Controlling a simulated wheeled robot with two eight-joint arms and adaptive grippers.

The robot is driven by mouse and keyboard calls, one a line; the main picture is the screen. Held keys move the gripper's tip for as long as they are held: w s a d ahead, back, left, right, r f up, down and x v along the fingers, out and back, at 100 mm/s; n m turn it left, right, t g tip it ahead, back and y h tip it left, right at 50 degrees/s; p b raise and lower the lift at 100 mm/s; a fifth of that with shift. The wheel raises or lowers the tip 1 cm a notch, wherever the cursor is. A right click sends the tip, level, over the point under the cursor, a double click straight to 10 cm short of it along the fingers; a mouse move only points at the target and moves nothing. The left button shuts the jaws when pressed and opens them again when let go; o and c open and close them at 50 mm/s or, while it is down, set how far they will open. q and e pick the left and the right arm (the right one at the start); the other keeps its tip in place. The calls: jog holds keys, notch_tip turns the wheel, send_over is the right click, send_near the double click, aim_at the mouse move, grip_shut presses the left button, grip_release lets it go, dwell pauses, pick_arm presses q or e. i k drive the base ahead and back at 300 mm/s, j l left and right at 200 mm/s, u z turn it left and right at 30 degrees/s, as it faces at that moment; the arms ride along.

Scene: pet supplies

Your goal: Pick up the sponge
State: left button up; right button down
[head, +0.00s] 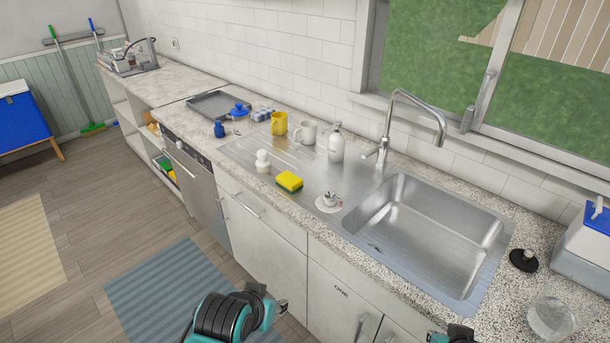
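The sponge (289,181) is yellow with a dark green layer. It lies on the steel drainboard, left of the sink (432,234), near the counter's front edge. My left gripper (275,301) is low in front of the cabinets, below the counter and apart from the sponge. Its fingers are small and partly hidden, so I cannot tell whether it is open. Only a small part of my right gripper (459,333) shows at the bottom edge, in front of the cabinets. Its fingers cannot be made out.
A white brush (262,162) stands left of the sponge and a small white dish (329,203) right of it. Behind are a yellow mug (279,123), a white mug (304,132) and a soap dispenser (336,145). The tall faucet (385,130) rises behind the sink.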

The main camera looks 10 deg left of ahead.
aim_at(290, 182)
jog(key=i+j, duration=0.2)
jog(key=j, duration=0.15)
jog(key=i+j+z, duration=0.1)
jog(key=j, duration=0.2)
jog(key=i+j+z, duration=0.1)
jog(key=i+j, duration=0.3)
jog(key=j, duration=0.35)
jog(key=i+j+z, duration=0.1)
jog(key=j, duration=0.25)
jog(key=i+j, duration=0.2)
jog(key=j, duration=0.15)
jog(key=z, duration=0.05)
